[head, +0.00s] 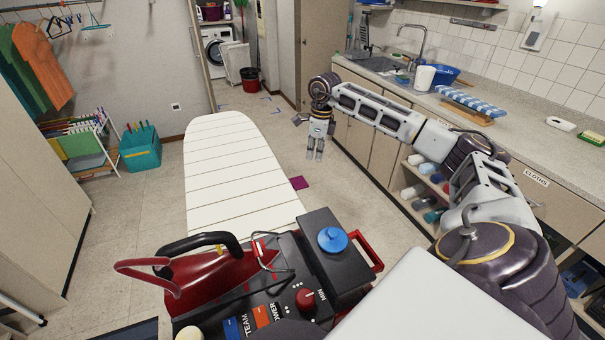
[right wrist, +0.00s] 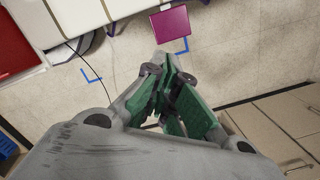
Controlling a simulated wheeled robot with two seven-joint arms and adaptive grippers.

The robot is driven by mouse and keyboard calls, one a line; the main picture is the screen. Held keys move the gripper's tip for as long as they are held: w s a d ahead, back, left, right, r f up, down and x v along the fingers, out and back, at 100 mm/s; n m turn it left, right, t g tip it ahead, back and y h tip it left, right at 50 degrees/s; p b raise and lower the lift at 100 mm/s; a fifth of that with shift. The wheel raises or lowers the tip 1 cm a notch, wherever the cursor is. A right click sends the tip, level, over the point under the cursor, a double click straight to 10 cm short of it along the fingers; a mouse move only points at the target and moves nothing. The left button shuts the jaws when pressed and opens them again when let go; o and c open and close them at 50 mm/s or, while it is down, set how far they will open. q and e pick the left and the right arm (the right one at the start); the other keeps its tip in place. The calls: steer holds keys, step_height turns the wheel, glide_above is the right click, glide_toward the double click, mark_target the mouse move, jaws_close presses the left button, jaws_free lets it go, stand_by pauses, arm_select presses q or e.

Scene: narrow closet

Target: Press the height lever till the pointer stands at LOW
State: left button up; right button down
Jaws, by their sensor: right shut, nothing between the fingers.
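The white ironing board (head: 235,165) runs away from me in the middle of the head view. A flat magenta plate (head: 299,183) sticks out by its right edge and also shows in the right wrist view (right wrist: 170,24). It looks like the height lever's paddle, but its joint to the board is hidden. No pointer or LOW mark can be made out. My right gripper (head: 315,156) is shut and empty, pointing down to the right of the board, apart from the plate. In the right wrist view its fingertips (right wrist: 164,66) lie below the plate. My left gripper is not in view.
A red iron (head: 215,280) and a black steam station (head: 290,285) stand at the board's near end. The counter (head: 520,130) and its cabinets line the right side. A teal basket (head: 141,150) stands on the left. Floor between board and cabinets is clear.

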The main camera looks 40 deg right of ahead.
steer(key=shift+s+d+r, duration=0.1)
steer(key=shift+r, duration=0.9)
steer(key=shift+s+d+r, duration=0.1)
steer(key=shift+r, duration=0.85)
steer(key=shift+f, duration=0.1)
